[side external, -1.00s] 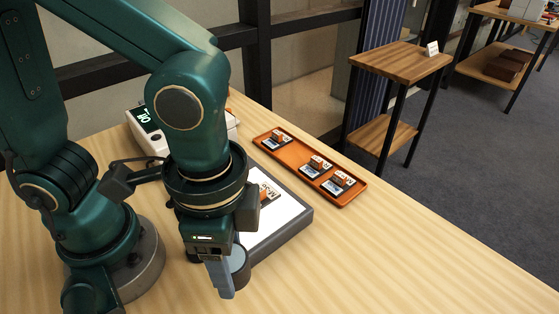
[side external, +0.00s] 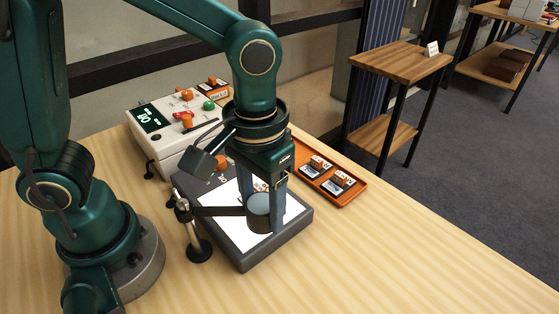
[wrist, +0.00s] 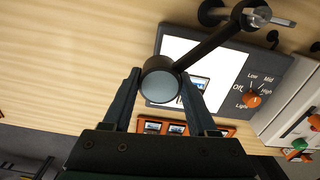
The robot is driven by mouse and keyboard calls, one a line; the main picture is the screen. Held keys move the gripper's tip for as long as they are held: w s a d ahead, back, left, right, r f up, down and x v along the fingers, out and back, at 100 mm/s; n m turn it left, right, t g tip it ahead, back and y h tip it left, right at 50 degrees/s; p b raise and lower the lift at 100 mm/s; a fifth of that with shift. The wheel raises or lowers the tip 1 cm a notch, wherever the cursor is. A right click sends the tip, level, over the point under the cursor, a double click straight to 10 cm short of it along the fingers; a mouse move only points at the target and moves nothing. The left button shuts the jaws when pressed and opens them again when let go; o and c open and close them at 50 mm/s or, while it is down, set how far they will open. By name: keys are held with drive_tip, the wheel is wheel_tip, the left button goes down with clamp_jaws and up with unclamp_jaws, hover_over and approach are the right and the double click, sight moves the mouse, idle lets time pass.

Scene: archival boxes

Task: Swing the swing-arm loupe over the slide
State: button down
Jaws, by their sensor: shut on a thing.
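The swing-arm loupe is a dark cylinder with a pale round lens (side external: 259,205); it also shows in the wrist view (wrist: 160,87). Its dark arm (side external: 220,211) runs to a metal post (side external: 195,232) left of the light box (side external: 243,262). My gripper (wrist: 161,80) has a finger on each side of the loupe and is shut on it. The loupe is above the lit white panel (side external: 239,232). In the wrist view the slide (wrist: 199,84) shows just right of the loupe, partly hidden by it. In the side view my gripper mostly hides the slide.
An orange tray (side external: 346,199) with mounted slides lies behind the light box. A white control box (side external: 165,150) with a lit display and coloured knobs stands at the back left. An orange light knob (wrist: 254,100) sits on the light box. The table's front right is clear.

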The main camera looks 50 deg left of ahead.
drive_tip(key=w+a+n, duration=0.2)
drive_tip(key=a+n, duration=0.1)
drive_tip(key=shift+n, duration=0.3)
drive_tip(key=shift+w+a+n, duration=0.15)
drive_tip(key=shift+a+n, duration=0.85)
drive_tip(key=shift+n, duration=0.05)
drive_tip(key=shift+w+a+n, duration=0.15)
drive_tip(key=shift+a+n, duration=0.8)
drive_tip(key=shift+n, duration=0.1)
drive_tip(key=shift+c, duration=0.9)
unclamp_jaws()
drive_tip(key=shift+r, duration=0.1)
drive_tip(key=shift+r, duration=2.5)
